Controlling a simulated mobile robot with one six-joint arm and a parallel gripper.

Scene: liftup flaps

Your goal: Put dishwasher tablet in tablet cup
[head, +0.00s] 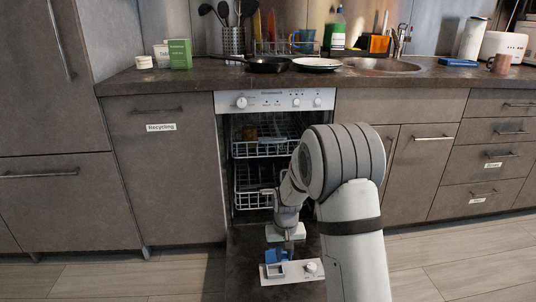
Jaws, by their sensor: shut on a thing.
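The dishwasher door (240,268) is folded down open. Near its front edge lies a pale dispenser panel (291,279) with a square tablet cup (272,272) on the left and a round cap (311,268) on the right. My gripper (278,256) reaches down just above and behind the cup, shut on the dishwasher tablet. Blue parts show at the gripper's end, but they are too small to tell finger from tablet. I cannot tell whether the tablet touches the cup. My arm covers the right side of the door.
The dishwasher (275,102) stands open with two racks (255,148) inside, behind my gripper. A counter (190,78) above holds a green box (180,54), a pan (268,65) and a plate (317,64). Floor (455,265) to the right is clear.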

